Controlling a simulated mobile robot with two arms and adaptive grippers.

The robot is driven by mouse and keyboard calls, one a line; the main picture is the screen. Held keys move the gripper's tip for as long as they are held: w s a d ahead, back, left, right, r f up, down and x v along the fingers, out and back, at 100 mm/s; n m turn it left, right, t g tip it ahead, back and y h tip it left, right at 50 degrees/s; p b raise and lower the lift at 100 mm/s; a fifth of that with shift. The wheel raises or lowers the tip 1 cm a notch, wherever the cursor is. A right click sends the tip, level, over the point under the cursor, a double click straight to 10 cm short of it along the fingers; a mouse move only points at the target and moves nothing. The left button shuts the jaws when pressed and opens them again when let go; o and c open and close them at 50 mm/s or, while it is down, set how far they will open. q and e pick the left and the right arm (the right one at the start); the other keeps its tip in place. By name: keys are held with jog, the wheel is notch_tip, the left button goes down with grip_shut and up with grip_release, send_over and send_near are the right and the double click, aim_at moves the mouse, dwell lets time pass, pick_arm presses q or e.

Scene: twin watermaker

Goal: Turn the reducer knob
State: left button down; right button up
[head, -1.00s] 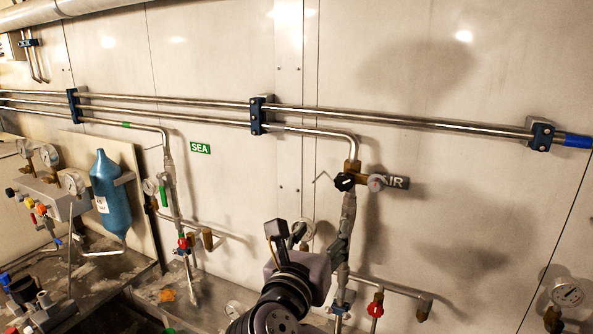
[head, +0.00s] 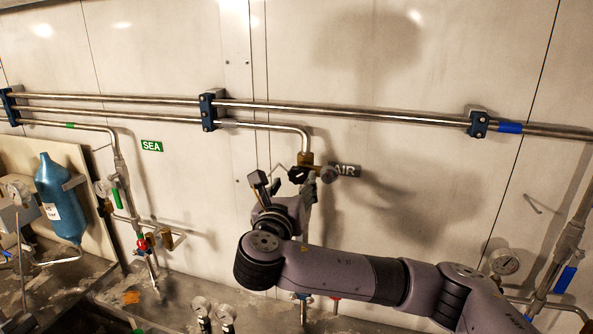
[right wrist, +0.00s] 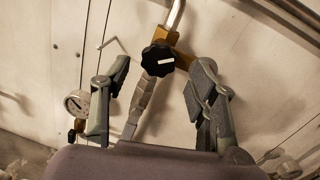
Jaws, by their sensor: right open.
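The reducer knob (right wrist: 158,60) is black and round with a white mark. It sits on a brass fitting at the top of the vertical AIR pipe. In the right wrist view my right gripper (right wrist: 162,76) is open, with one finger on each side of the knob in the picture. No contact shows, and the remaining distance is hard to judge. My left gripper is not in view.
Steel pipes (head: 350,113) run along the wall above. A gauge (right wrist: 76,103) is beside the left finger in the right wrist view. A blue bottle (head: 61,200) and the SEA pipe (head: 119,165) are at left. A gauge and pipe with a blue handle (head: 565,279) stand at right.

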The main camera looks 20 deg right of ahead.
aim_at(297, 177)
jog(key=shift+p+x, duration=0.55)
jog(key=shift+x, duration=1.35)
jog(key=shift+c, duration=0.4)
jog(key=c, duration=1.1)
